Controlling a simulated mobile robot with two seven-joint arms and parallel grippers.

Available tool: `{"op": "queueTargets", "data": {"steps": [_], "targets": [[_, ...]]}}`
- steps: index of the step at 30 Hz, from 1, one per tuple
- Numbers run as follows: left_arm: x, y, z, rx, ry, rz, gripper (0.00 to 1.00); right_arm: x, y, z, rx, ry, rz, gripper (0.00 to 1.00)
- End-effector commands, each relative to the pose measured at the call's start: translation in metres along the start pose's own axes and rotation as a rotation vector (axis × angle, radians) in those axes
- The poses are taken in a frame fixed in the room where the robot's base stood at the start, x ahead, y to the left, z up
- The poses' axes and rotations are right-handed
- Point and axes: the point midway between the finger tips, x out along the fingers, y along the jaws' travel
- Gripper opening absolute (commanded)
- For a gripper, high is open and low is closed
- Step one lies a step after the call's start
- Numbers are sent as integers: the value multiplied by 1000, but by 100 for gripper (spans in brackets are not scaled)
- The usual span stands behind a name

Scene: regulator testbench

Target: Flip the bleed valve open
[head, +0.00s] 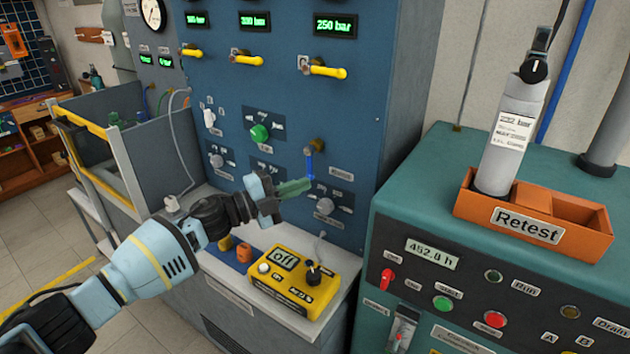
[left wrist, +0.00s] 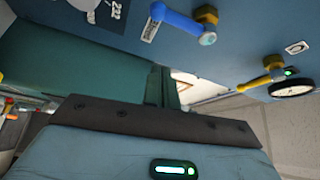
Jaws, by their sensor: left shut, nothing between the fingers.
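The bleed valve appears to be the blue lever (head: 310,165) under a brass fitting (head: 318,146) on the blue panel. The lever hangs downward. In the left wrist view the blue lever (left wrist: 178,24) shows at the top, with its brass fitting (left wrist: 207,15). My left gripper (head: 305,186) is shut and empty, its green fingertips at the lever's lower end in the head view. I cannot tell whether they touch it. In the left wrist view the fingers (left wrist: 172,88) lie below the lever, with a gap in the picture. My right gripper is in neither view.
Yellow-handled valves (head: 328,69) line the panel above. A green knob (head: 259,133) sits left of the lever. A yellow control box (head: 305,275) reading "off" stands on the ledge below. A teal machine (head: 480,240) with an orange Retest tray (head: 585,240) stands at right.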

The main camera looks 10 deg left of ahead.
Motion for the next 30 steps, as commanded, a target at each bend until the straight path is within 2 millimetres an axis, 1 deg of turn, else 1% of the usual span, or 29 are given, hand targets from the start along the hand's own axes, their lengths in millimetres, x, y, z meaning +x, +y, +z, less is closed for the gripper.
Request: {"op": "queueTargets", "data": {"steps": [1,3,6,10,14,26,29,30], "targets": [[-12,1,0,-1,-1,2,0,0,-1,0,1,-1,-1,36],[-23,0,0,-1,-1,2,0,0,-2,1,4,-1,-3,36],[-36,-1,0,-2,0,2,0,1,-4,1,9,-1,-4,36],[-47,-3,0,-3,1,1,0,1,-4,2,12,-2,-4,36],[-50,-4,-1,-2,1,0,0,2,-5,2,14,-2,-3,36],[-50,-4,-1,-1,1,0,0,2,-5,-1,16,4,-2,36],[-50,-1,-2,-12,-5,-4,0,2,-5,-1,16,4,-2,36],[-49,4,-4,-26,-15,-8,0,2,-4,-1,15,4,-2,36]]}}
